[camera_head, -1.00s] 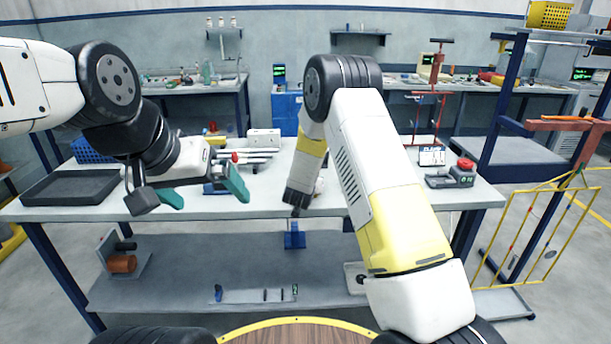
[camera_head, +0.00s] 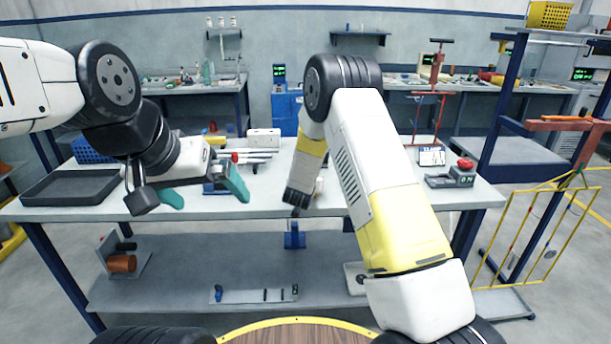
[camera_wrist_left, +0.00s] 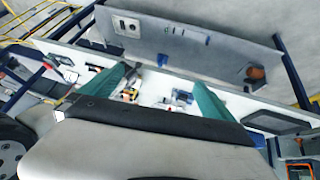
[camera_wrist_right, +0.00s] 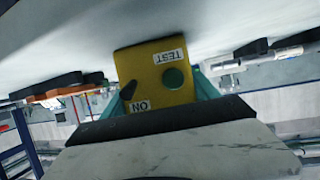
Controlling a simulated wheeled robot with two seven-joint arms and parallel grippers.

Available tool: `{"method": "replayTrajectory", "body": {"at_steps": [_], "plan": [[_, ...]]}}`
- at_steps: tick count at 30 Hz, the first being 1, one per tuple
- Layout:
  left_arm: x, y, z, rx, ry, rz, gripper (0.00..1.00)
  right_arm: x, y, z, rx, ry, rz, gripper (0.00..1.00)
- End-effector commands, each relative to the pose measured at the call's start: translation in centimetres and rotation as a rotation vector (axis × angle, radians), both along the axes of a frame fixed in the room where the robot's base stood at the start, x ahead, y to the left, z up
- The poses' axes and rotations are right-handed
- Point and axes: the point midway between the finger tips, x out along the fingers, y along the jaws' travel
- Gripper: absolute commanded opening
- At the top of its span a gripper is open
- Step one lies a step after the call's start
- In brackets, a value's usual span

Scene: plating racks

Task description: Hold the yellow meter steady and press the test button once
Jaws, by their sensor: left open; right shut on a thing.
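The yellow meter (camera_wrist_right: 150,68) shows large in the right wrist view, with a round green button (camera_wrist_right: 173,78) beside the TEST label (camera_wrist_right: 170,56). A black knob and an ON label are on the same face. My right gripper (camera_wrist_right: 158,94) is shut on the meter, its teal fingers at the meter's two sides. In the head view my right forearm and wrist hide the meter. My left gripper (camera_head: 205,190) is open and empty over the left part of the bench, well apart from the meter. Its spread teal fingers also show in the left wrist view (camera_wrist_left: 160,76).
The white bench (camera_head: 400,198) carries a dark tray (camera_head: 70,187) at the left, pale rods (camera_head: 258,155) near the middle, and a box with a red button (camera_head: 464,166) at the right. The lower shelf (camera_head: 200,268) holds several small parts. A yellow frame stands at the right.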

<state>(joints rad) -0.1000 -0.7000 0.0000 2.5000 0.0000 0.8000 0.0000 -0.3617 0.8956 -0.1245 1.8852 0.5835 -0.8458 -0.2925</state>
Motion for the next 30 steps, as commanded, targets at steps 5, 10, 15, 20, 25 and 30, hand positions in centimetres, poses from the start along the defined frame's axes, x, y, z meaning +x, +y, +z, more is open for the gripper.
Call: {"method": "replayTrajectory", "body": {"at_steps": [5,10,15,20,25,30], "plan": [[0.00,0.00,0.00,0.000,0.000,0.000,0.82,0.00,0.00,-0.01,0.000,0.000,0.000,0.06],[0.00,0.00,0.00,0.000,0.000,0.000,0.49,0.00,0.00,-0.01,0.000,0.000,0.000,0.06],[0.00,0.00,0.00,0.000,0.000,0.000,0.16,0.00,0.00,-0.01,0.000,0.000,0.000,0.06],[0.00,0.00,0.00,0.000,0.000,0.000,0.00,0.00,0.00,-0.01,0.000,0.000,0.000,0.06],[0.00,0.00,0.00,0.000,0.000,0.000,0.00,0.00,0.00,-0.01,0.000,0.000,0.000,0.06],[0.00,0.00,0.00,0.000,0.000,0.000,0.00,0.00,0.00,-0.01,0.000,0.000,0.000,0.06]]}}
